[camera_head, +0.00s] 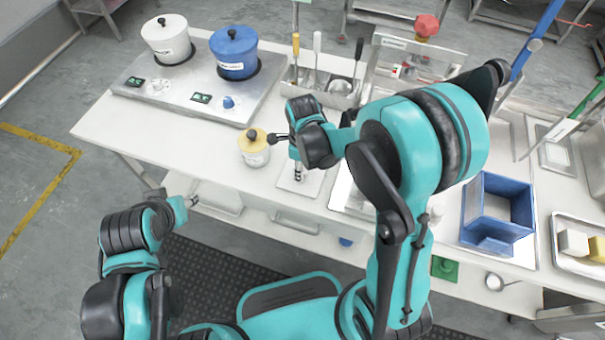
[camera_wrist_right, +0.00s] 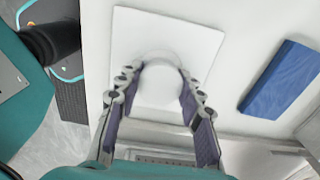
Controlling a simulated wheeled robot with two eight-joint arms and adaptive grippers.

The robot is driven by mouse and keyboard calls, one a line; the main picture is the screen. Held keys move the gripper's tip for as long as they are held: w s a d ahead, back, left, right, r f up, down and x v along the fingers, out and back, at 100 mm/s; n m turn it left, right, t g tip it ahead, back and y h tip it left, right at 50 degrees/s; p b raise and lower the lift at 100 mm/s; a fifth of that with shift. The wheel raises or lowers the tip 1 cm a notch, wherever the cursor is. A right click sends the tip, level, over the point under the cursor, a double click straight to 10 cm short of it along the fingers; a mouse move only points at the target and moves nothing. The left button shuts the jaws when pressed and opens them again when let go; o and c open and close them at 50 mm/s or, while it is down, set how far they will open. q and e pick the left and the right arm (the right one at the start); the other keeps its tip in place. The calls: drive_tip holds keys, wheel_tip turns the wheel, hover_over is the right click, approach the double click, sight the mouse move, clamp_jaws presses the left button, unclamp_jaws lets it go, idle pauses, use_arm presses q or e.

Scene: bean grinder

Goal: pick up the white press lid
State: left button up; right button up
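The white press lid is a flat square plate with a round knob. It lies near the front of the white bench in the head view (camera_head: 313,183) and fills the middle of the right wrist view (camera_wrist_right: 205,40). My right gripper (camera_head: 297,177) points down over it. In the right wrist view my right gripper (camera_wrist_right: 161,75) has its fingers apart, one on each side of the knob (camera_wrist_right: 160,82). Contact with the knob is hard to tell. My left gripper (camera_head: 190,201) is small at the bench's left front edge, away from the lid; its fingers are unclear.
A yellow-lidded jar (camera_head: 256,158) stands just left of my right wrist. White (camera_head: 168,42) and blue (camera_head: 236,60) pots stand on the heater unit at the back left. A tool caddy (camera_head: 335,95) is behind the lid. A blue open box (camera_head: 505,208) stands at the right.

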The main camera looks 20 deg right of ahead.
drive_tip(key=c, duration=0.4)
